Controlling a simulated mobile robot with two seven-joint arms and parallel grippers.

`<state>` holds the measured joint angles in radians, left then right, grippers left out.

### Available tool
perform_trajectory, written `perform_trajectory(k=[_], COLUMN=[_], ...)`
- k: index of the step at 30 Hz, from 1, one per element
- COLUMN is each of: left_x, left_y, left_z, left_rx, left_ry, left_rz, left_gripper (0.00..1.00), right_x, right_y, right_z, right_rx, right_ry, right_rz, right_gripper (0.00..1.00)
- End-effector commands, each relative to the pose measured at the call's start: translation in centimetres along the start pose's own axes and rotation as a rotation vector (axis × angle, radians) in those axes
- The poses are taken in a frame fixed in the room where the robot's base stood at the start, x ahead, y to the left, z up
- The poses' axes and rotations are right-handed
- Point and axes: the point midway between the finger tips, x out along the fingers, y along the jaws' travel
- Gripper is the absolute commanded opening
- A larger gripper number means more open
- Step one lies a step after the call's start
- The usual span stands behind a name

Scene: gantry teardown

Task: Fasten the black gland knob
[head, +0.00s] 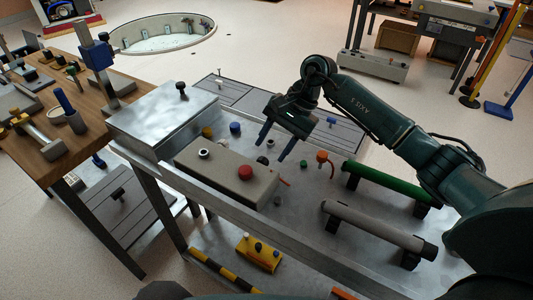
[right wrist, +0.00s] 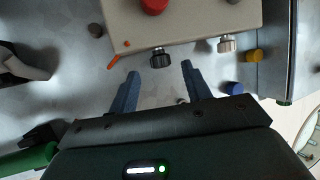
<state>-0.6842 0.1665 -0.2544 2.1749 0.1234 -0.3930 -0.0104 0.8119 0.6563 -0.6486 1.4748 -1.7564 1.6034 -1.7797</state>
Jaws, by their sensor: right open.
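A beige box (head: 225,175) with a red button (head: 245,172) lies on the metal bench. In the right wrist view the black gland knob (right wrist: 158,58) sticks out of the side of the box (right wrist: 195,22) facing my gripper. A silver knob (right wrist: 227,43) is on the same side, to its right. My right gripper (head: 270,151) is open behind the box, fingers pointing down towards it. In the right wrist view its fingertips (right wrist: 160,70) lie on either side of the black knob's line, with no visible grip on it. My left gripper is out of view.
A blue cap (right wrist: 234,88) and a yellow cap (right wrist: 254,55) are right of the fingers in the right wrist view. An orange fitting (head: 321,157), a green cylinder (head: 385,183) and a grey cylinder (head: 375,227) are on the bench's right. A wooden table (head: 50,150) stands at left.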

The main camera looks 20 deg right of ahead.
Motion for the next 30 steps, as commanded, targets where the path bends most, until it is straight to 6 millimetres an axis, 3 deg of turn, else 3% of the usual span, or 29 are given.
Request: perform_trajectory(k=[7,19,30], left_x=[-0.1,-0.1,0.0], left_y=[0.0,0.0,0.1], left_z=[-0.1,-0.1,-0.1], left_rx=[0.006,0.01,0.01], left_ry=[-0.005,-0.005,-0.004], left_rz=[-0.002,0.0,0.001], left_gripper=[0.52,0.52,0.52], right_x=[3.3,4.0,3.9], right_y=[0.0,0.0,0.0], right_z=[0.0,0.0,0.0], right_rx=[0.0,0.0,0.0], right_ry=[-0.001,0.0,0.0], right_rz=[0.0,0.0,0.0], right_gripper=[0.48,0.48,0.17])
